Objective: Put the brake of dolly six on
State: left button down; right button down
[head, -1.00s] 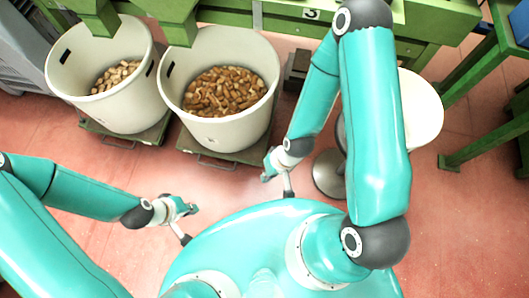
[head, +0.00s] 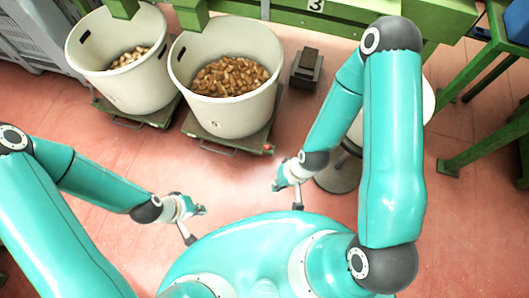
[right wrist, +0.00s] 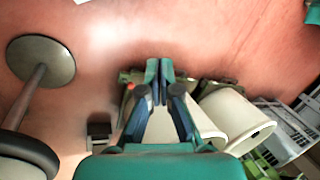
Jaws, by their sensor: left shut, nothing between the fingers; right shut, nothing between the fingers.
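Two green dollies stand on the floor, each under a white bin of corks: the left dolly (head: 136,113) and the right dolly (head: 207,139). I cannot read a number on either. A small red part (head: 268,149) sits at the right dolly's front right corner; it also shows in the right wrist view (right wrist: 142,91), just left of the fingers. I cannot tell its position as a brake. My right gripper (head: 277,186) is shut and empty, in front of that corner and apart from it. Its closed fingers show in the right wrist view (right wrist: 160,72). My left gripper (head: 203,210) is shut and empty, low over the floor.
The left bin (head: 125,85) and right bin (head: 226,110) stand below a green machine frame marked 3. A dark box (head: 306,68) is right of the right bin. A stool's round base (head: 337,178) stands near my right arm. Floor in front of the dollies is clear.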

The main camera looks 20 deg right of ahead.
jog(key=w+d+f+n+g+h+b, duration=0.1)
jog(key=w+d+f+n+h+b, duration=0.2)
jog(key=w+f+n+b, duration=2.2)
notch_tip(320, 180, down, 3)
jog(key=n+b, duration=0.5)
jog(key=b, duration=0.2)
jog(key=shift+d+n+g, duration=0.15)
jog(key=shift+n+g, duration=0.15)
jog(key=shift+n, duration=0.1)
